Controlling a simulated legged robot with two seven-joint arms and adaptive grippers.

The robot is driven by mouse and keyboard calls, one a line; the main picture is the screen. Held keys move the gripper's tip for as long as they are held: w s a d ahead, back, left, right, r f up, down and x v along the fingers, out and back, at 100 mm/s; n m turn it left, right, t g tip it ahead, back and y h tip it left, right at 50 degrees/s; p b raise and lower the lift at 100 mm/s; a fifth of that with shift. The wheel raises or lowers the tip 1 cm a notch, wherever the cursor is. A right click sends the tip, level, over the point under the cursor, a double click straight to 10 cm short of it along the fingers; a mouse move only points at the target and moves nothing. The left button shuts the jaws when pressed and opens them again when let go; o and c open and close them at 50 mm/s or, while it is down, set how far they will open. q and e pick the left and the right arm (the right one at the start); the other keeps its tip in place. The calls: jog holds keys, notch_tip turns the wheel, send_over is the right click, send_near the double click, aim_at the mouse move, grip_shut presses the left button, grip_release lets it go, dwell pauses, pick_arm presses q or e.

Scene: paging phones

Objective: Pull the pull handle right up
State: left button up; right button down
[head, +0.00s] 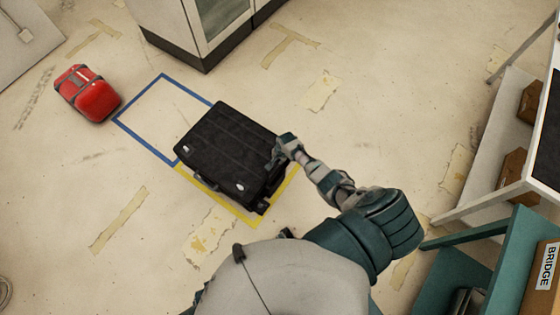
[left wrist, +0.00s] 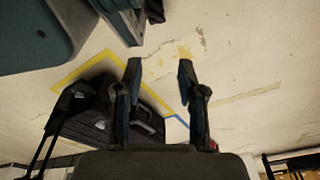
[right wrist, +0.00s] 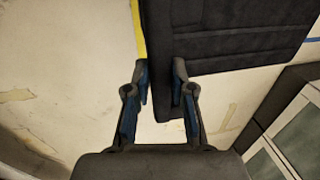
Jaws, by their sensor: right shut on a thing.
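A black suitcase (head: 225,148) rests on the floor across the blue and yellow tape outlines. It also shows in the left wrist view (left wrist: 95,125) and the right wrist view (right wrist: 225,35). In the left wrist view, thin dark bars (left wrist: 42,150) extend from its left end. My right gripper (head: 284,150) is at the suitcase's right edge in the head view, closed on its pull handle; the held part is hardly visible. Its fingers (right wrist: 160,80) show beside the suitcase in the right wrist view. My left gripper (left wrist: 158,75) has its fingers apart and nothing between them.
A red case (head: 88,95) lies on the floor at left. A grey cabinet (head: 190,25) stands behind the suitcase. A white-legged table (head: 500,200) and a teal stand (head: 475,245) are at right.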

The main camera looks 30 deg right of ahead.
notch_tip(320, 180, up, 4)
jog(key=shift+w+f+p, duration=0.15)
jog(key=shift+f+p, duration=0.1)
jog(key=shift+p, duration=0.8)
pick_arm(q)
jog(key=s+a+f+p, duration=0.1)
jog(key=s+f, duration=0.1)
jog(key=s, duration=0.4)
jog(key=s+a+f+p, duration=0.2)
jog(key=s, duration=0.5)
pick_arm(e)
notch_tip(320, 180, up, 2)
jog(key=shift+r, duration=0.25)
notch_tip(320, 180, up, 3)
jog(key=p, duration=0.3)
jog(key=shift+r, duration=0.15)
pick_arm(q)
jog(key=shift+g, duration=0.3)
jog(key=r+p, duration=0.2)
jog(key=r, duration=0.3)
jog(key=shift+d+r, duration=0.1)
jog(key=shift+d, duration=0.1)
pick_arm(e)
notch_tip(320, 180, up, 2)
jog(key=shift+r, duration=0.1)
pick_arm(q)
jog(key=shift+w, duration=0.1)
pick_arm(e)
jog(key=shift+w+r, duration=0.1)
jog(key=shift+w, duration=0.05)
